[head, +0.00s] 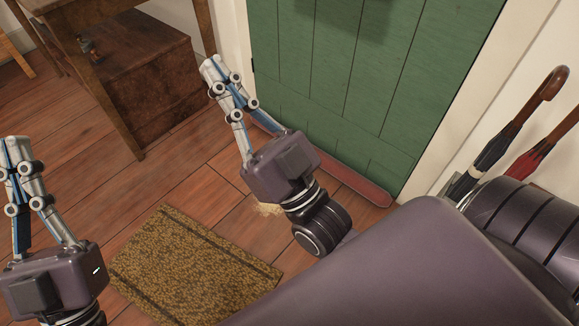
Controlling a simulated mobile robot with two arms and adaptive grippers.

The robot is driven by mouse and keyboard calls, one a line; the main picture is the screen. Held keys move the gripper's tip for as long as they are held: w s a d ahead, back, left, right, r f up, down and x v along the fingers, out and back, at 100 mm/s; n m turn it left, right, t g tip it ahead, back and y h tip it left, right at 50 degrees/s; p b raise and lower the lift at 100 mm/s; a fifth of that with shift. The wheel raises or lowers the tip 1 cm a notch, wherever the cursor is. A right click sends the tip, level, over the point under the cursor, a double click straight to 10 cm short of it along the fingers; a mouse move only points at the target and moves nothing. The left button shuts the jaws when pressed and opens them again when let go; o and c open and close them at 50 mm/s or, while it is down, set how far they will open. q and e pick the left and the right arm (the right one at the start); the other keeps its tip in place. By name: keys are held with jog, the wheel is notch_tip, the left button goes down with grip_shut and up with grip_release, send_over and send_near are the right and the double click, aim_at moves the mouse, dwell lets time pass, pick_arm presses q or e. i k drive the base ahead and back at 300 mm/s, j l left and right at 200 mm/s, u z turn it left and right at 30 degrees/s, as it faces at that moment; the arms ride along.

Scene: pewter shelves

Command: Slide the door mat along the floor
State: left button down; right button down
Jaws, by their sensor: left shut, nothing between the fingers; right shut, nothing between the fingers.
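The door mat (190,264) is brown and speckled, with dark stripes near two opposite ends. It lies flat on the wooden floor at the lower middle of the head view; my own body hides its lower right part. My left gripper (12,140) is at the left edge, left of the mat, shut and empty. My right gripper (210,66) is above and beyond the mat, in front of the green door, shut and empty. Neither gripper appears to touch the mat.
A green door (340,80) with a reddish sill (350,185) stands behind. A wooden table (80,20) with a wooden box (150,75) under it is at upper left. Umbrellas (500,145) lean at the right. Plank floor (85,185) between mat and table is clear.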

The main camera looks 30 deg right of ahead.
aim_at(175, 269)
jog(key=i+l+z, duration=0.1)
jog(key=z, duration=0.3)
jog(key=i+l+z, duration=0.1)
jog(key=l+z, duration=0.25)
jog(key=i+l+z, duration=0.1)
jog(key=z, duration=0.3)
